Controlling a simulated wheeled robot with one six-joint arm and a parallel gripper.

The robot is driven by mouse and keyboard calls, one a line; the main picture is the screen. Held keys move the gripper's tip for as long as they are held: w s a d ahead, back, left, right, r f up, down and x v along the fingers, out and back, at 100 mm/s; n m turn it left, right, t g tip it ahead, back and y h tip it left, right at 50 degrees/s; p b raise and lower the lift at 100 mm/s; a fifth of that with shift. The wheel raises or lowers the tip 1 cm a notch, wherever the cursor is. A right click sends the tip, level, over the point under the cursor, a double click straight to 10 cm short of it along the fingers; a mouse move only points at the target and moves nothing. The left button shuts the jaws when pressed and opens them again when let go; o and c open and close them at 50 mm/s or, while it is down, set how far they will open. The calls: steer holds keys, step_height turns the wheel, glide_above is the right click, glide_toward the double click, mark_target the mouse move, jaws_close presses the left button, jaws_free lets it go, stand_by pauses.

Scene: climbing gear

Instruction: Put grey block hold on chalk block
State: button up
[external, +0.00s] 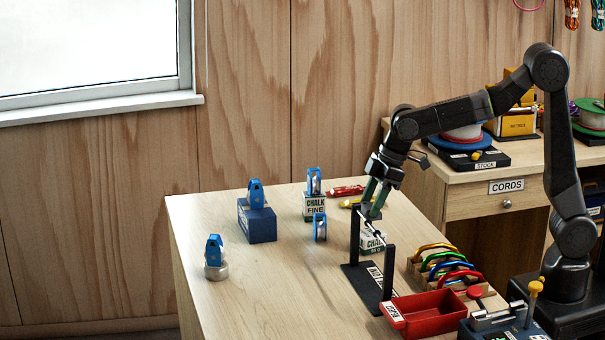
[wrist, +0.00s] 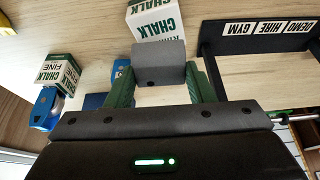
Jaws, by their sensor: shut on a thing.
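My gripper (wrist: 158,78) has its green fingers shut on the grey block hold (wrist: 159,62), a plain dark grey block in the wrist view. In the external view my gripper (external: 373,208) is above the right part of the table, and the hold is hard to make out there. A white and green chalk box (external: 373,243) stands just below the gripper, partly hidden by a post. It also shows just beyond the held hold in the wrist view (wrist: 155,22). A second box, marked CHALK FINE (external: 314,207), stands further left; the wrist view shows it too (wrist: 57,72).
A black stand (external: 365,285) with two upright posts is close to the gripper. A red tray (external: 432,312) and a rack of coloured carabiners (external: 447,268) lie to the right. The table's front left is mostly clear.

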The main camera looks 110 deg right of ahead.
steer(key=shift+f, duration=1.8)
steer(key=shift+f, duration=0.1)
steer(key=shift+f, duration=0.15)
steer(key=o, duration=1)
steer(key=shift+c, duration=0.2)
steer(key=shift+r, duration=0.35)
steer(key=v, duration=1.1)
steer(key=shift+s+r, duration=0.15)
steer(key=shift+r, duration=0.25)
